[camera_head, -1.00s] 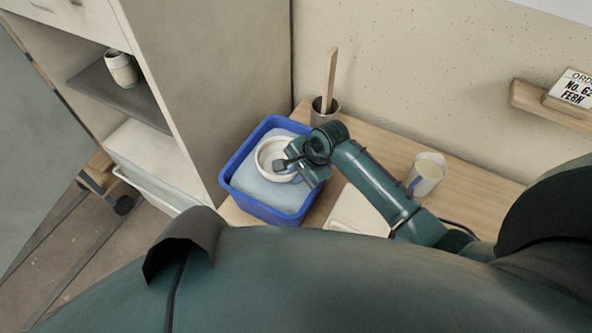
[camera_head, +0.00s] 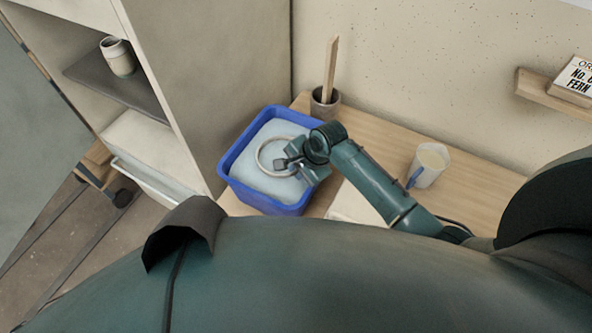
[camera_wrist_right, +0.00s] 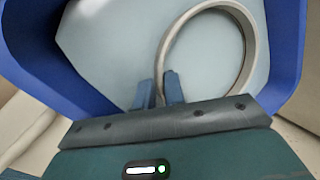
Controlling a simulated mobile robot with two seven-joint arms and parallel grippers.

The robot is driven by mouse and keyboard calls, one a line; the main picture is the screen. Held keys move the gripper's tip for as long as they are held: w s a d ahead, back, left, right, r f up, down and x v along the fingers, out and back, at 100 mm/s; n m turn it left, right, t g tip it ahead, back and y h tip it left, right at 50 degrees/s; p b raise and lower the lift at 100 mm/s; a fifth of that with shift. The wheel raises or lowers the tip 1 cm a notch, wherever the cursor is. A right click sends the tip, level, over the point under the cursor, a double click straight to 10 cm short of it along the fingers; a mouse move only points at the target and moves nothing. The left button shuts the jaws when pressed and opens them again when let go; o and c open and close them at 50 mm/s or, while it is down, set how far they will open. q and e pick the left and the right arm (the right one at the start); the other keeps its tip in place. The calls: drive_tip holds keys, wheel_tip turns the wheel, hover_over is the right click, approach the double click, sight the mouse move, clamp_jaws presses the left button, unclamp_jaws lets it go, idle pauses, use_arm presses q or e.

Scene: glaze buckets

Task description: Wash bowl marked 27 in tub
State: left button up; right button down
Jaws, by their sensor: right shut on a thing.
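The blue tub (camera_head: 258,198) stands on the table, filled with pale water (camera_head: 250,176). The pale bowl (camera_head: 259,160) is down in the water, with only its ring-shaped rim showing. My right gripper (camera_head: 284,163) reaches in from the right and is shut on the near side of that rim. In the right wrist view the two fingers (camera_wrist_right: 159,90) pinch the rim of the bowl (camera_wrist_right: 250,55), and the tub's blue walls (camera_wrist_right: 285,45) surround it. No number on the bowl is visible. My left gripper is out of view.
A white cup with a blue mark (camera_head: 430,165) stands right of my arm. A grey pot holding a wooden stick (camera_head: 325,105) stands behind the tub. A shelf unit (camera_head: 200,80) with a cup (camera_head: 118,57) rises close on the left. A pale flat item (camera_head: 352,208) lies beside the tub.

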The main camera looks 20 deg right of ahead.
drive_tip(key=shift+a+r, duration=0.1)
drive_tip(key=shift+a, duration=0.1)
drive_tip(key=shift+a+p, duration=0.45)
drive_tip(key=shift+p, duration=0.05)
drive_tip(key=shift+d, duration=0.1)
drive_tip(key=shift+d+p, duration=0.5)
drive_tip(key=shift+d, duration=0.65)
drive_tip(key=shift+a+p, duration=0.3)
drive_tip(key=shift+a, duration=0.95)
